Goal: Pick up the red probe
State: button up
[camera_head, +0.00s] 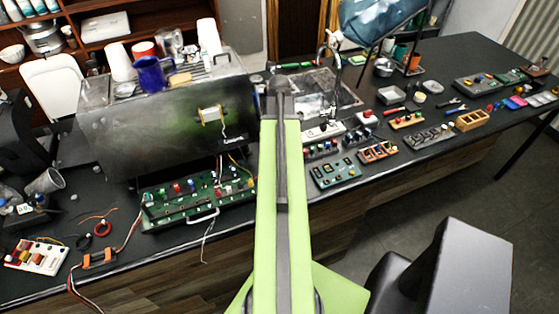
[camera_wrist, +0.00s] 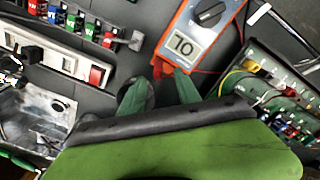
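A small red piece, which looks like the red probe (camera_wrist: 158,66), shows in the wrist view at the lower left edge of an orange multimeter (camera_wrist: 184,44) reading 70 or similar. A red lead runs along the multimeter's lower edge. My gripper (camera_wrist: 160,80) has its two green fingers apart, with dark table between them. The red piece is just beyond the fingertips; I cannot tell whether they touch it. In the head view my green arm hides the gripper, the multimeter and the probe.
A white power strip (camera_wrist: 55,55) with a red switch lies left in the wrist view. A green circuit board (camera_head: 195,200) sits below the metal brewer housing (camera_head: 170,125). Several component boards, including a teal one (camera_head: 333,174), lie right of my arm. A sink (camera_head: 310,95) is behind.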

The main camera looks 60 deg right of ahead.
notch_tip(320, 180, down, 5)
jog(key=b, duration=0.4)
jog(key=shift+s+d, duration=0.1)
jog(key=shift+d, duration=0.05)
jog(key=shift+r, duration=0.2)
grip_shut()
